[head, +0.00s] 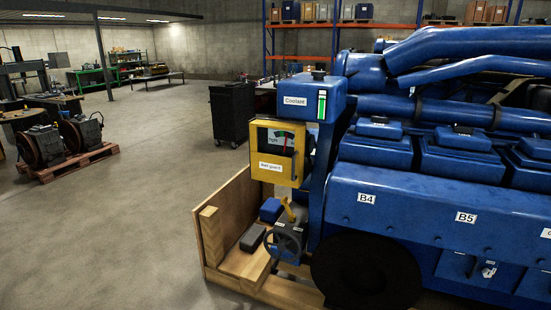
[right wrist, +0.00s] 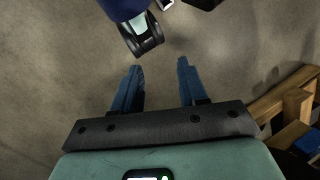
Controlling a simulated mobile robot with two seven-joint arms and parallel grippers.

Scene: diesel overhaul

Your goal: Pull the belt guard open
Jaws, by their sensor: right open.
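The belt guard (head: 265,168) is a yellow box-like cover on the near left end of the blue engine, in the head view. A small white label on it seems to read "Belt guard". The belt guard is not in that view. Neither gripper shows in the head view.
The blue engine (head: 430,193) fills the right side. A wooden crate frame (head: 212,238) stands below the guard and also shows at the right wrist view's edge (right wrist: 285,98). A black cabinet (head: 233,113) stands behind. The floor to the left (head: 130,220) is clear.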

